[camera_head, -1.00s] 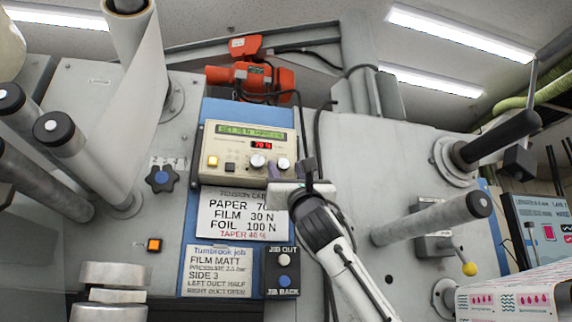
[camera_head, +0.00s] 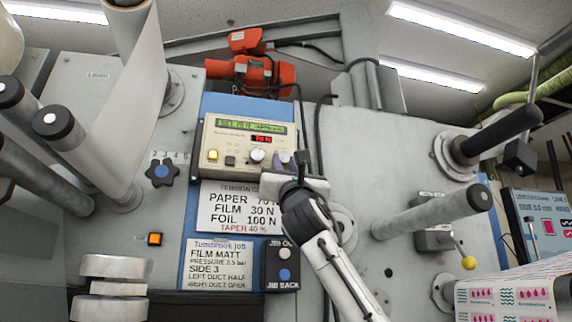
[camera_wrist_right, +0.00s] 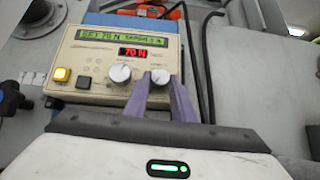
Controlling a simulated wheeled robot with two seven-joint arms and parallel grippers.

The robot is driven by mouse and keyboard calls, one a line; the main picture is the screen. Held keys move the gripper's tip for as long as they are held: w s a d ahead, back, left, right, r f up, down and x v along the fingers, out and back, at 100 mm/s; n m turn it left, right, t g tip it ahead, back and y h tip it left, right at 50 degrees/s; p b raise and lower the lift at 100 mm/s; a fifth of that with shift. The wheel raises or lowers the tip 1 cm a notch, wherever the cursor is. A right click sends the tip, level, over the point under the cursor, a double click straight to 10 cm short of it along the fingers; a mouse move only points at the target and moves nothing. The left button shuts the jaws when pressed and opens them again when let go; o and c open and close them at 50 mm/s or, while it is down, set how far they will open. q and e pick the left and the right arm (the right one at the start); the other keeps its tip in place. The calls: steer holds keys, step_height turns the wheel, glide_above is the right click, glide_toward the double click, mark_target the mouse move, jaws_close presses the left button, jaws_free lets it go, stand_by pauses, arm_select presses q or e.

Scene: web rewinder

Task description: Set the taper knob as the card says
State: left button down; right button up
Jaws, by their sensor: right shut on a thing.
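The tension controller (camera_head: 226,136) is a cream box with a green text display, a red readout showing 70 N, and two pale round knobs. The left knob (camera_wrist_right: 119,73) is free. My right gripper (camera_head: 284,161) is at the right, taper knob (camera_wrist_right: 160,76); in the wrist view its purple fingers (camera_wrist_right: 162,92) are closed on that knob from both sides. The display's taper figure is too small to read surely. The card (camera_head: 237,210) below reads PAPER 70 N, FILM 30 N, FOIL 100 N, TAPER 40 %. My left gripper is not in view.
The job card (camera_head: 217,268) reads FILM MATT. Beside it is a JIB OUT / JIB BACK button box (camera_head: 283,282). A dark star knob (camera_head: 162,173) and rollers (camera_head: 58,124) stand left. Cables hang right of the controller.

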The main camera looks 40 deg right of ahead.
steer(key=m+g+h, duration=0.1)
steer(key=m, duration=0.1)
steer(key=m+g+h, duration=0.2)
steer(key=m, duration=0.1)
steer(key=m+g+h, duration=0.2)
steer(key=m, duration=0.1)
steer(key=shift+w+a, duration=0.25)
steer(key=shift+a, duration=0.15)
steer(key=shift+r+m+g+h, duration=0.15)
steer(key=shift+m+g+h, duration=0.65)
steer(key=shift+m+g, duration=1.2)
steer(key=shift+m, duration=0.2)
steer(key=o, duration=1.1)
steer(key=shift+c, duration=0.2)
steer(key=shift+s+a+f+b, duration=0.15)
steer(key=shift+a+f+b, duration=0.2)
steer(key=b+v, duration=0.4)
steer(key=v, duration=0.5)
